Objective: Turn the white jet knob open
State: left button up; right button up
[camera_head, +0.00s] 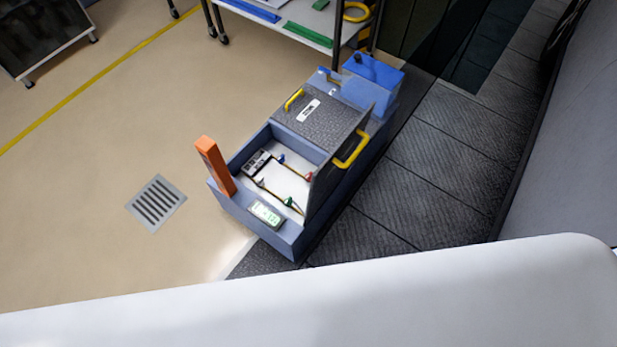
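A blue-grey machine (243,205) stands on the floor in the middle of the head view, with an open bay at its near end. Inside the bay, on a pale floor, are small coloured knobs on thin brown pipes: a blue knob (281,158), a red knob (309,176) and a green knob (289,202). A small whitish piece at the left of the lower pipe looks like the white jet knob (260,182); it is too small to tell how it is turned. Neither of my grippers shows in this view.
A dark lid panel with a yellow handle (351,150) stands upright along the bay's right side. An orange post (214,165) rises at its left corner, near a lit display (266,214). A floor drain (156,203) lies left; open floor surrounds it. A shelf (290,25) stands behind.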

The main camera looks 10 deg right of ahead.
aim_at(260, 183)
jog(key=z, duration=0.4)
jog(key=i+j+z, duration=0.1)
jog(key=j+z, duration=0.2)
jog(key=i+j+z, duration=0.1)
jog(key=j+z, duration=0.55)
jog(key=i, duration=0.05)
